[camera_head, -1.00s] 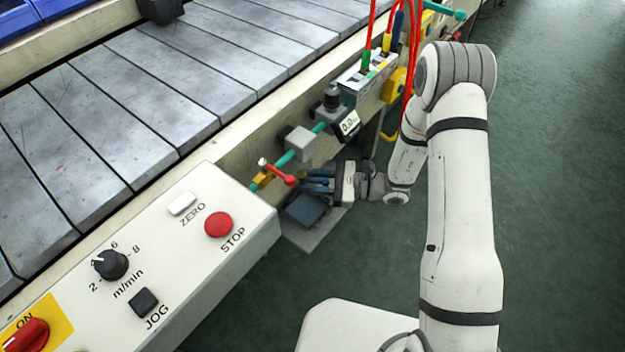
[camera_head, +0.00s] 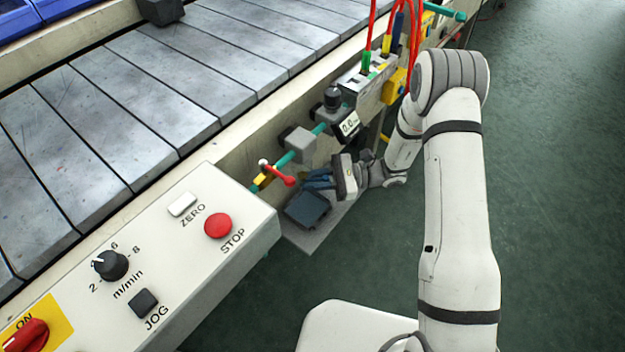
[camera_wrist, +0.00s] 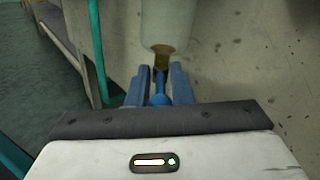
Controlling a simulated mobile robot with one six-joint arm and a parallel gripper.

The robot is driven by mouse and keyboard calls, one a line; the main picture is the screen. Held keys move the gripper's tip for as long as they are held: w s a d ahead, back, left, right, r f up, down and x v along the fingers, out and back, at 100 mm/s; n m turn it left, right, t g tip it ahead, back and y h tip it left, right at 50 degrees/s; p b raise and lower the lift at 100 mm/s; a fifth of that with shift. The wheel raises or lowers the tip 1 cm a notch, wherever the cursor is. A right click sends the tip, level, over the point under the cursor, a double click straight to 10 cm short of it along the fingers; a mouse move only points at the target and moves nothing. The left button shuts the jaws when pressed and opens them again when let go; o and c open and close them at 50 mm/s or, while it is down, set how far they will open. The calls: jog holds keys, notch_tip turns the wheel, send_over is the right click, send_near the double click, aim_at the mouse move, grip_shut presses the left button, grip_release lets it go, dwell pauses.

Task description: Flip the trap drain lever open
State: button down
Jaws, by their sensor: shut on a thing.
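In the wrist view, my gripper (camera_wrist: 160,78) has its two blue fingers on either side of a small blue drain lever (camera_wrist: 160,97) and is shut on it. The lever hangs below a brass fitting (camera_wrist: 162,57) at the bottom of a pale, translucent trap bowl (camera_wrist: 168,25). In the head view, my gripper (camera_head: 318,179) is low beside the conveyor frame, just right of the red-handled valve. The drain lever cannot be made out there.
A red valve handle (camera_head: 281,175) stands close left of my gripper. A grey block (camera_head: 300,143) and a gauge (camera_head: 349,124) sit on the teal pipe above. A dark box (camera_head: 307,208) lies below. A control panel (camera_head: 160,270) fills the lower left. Open floor lies right.

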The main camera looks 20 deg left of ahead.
jog(key=c, duration=1.3)
grip_release()
jog(key=p+v, duration=0.1)
jog(key=v, duration=0.6)
jog(key=shift+w+d, duration=0.15)
jog(key=shift+d, duration=0.2)
jog(key=shift+r, duration=0.1)
